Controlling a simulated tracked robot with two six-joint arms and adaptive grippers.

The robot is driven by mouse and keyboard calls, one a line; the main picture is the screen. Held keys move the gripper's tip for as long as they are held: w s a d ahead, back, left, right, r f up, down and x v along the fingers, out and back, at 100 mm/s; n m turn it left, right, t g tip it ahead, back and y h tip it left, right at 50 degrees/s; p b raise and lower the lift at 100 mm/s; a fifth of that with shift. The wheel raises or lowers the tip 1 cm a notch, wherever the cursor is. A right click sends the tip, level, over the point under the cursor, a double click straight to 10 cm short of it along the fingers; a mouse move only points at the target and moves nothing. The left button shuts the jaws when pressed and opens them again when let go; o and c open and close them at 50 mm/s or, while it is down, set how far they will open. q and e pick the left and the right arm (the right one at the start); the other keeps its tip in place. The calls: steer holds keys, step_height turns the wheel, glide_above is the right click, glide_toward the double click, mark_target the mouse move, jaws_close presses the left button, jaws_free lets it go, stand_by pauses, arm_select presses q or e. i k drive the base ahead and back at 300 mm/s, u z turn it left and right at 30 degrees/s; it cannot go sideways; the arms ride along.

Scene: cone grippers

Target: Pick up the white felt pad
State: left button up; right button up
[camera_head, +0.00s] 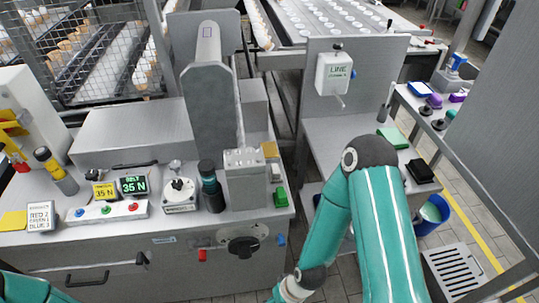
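A small whitish piece (275,173) lies on the left bench beside the upright steel block, between a tan piece (270,149) and a green piece (281,197). It may be the white felt pad; it is too small to tell its material. My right arm comes up from the bottom right, bends at its elbow and runs down to the bottom edge. It hides part of the floor and the right bench's front. Only a bit of my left arm shows at the bottom left corner. Neither gripper's fingers are in view.
The left bench (120,240) carries a button box (107,210), a dial box (180,195), a dark cylinder (211,187) and displays. A green pad (393,138) and a black pad (422,171) lie on the right bench. A blue bin (433,213) and grate stand on the floor.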

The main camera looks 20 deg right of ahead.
mark_target(275, 176)
steer(key=z, duration=0.75)
steer(key=i, duration=0.15)
steer(key=u, duration=2.9)
steer(key=k, duration=1.65)
steer(key=z, duration=1.25)
steer(key=i, duration=0.6)
steer(key=u, duration=0.3)
